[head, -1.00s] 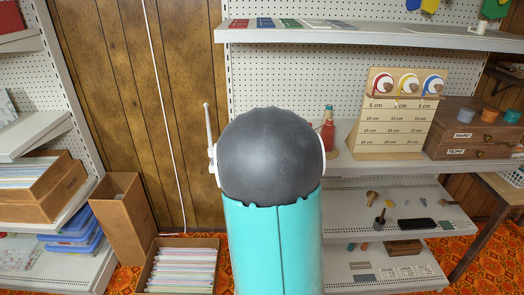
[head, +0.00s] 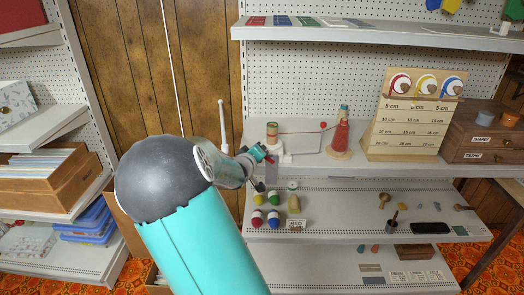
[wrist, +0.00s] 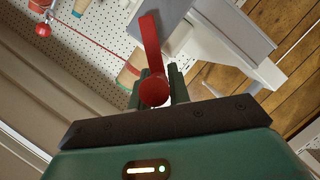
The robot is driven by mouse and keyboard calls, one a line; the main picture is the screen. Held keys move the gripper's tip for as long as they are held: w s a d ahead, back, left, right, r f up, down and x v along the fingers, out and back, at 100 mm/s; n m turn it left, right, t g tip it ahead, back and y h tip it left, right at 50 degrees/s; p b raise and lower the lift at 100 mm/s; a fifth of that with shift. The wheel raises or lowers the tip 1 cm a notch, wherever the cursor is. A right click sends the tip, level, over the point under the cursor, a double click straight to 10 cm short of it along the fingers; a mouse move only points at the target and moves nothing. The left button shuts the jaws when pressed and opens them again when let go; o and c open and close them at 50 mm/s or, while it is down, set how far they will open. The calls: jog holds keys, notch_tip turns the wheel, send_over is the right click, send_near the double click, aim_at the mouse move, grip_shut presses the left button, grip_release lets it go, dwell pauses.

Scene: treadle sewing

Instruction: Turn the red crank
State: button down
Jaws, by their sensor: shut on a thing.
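The red crank (wrist: 150,45) shows large in the wrist view as a flat red arm ending in a round red knob (wrist: 154,91). My gripper (wrist: 158,84) is shut on the red crank at this knob, with a dark green finger on each side. In the head view my gripper (head: 264,158) is at the left end of the middle shelf, in front of a small white device (head: 298,146). Little of the crank shows there, mostly hidden by my gripper.
A red bottle-like figure (head: 341,138) stands right of the device, near a small red ball (head: 323,125) on a thin rod. A wooden stand (head: 391,143) with coloured discs is farther right. Spools (head: 273,199) and small items lie on the shelf below.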

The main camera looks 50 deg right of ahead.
jog(key=shift+w+a+f+n+h, duration=0.15)
jog(key=shift+f+n+h, duration=0.2)
jog(key=shift+n, duration=0.2)
jog(key=shift+w+a+f+n+h, duration=0.1)
jog(key=shift+f+n+h, duration=0.2)
jog(key=shift+n, duration=0.25)
jog(key=c, duration=1.4)
grip_release()
jog(key=shift+d, duration=0.1)
jog(key=shift+a, duration=0.2)
jog(key=v, duration=1.3)
jog(key=shift+a+r, duration=0.2)
jog(key=shift+a, duration=0.1)
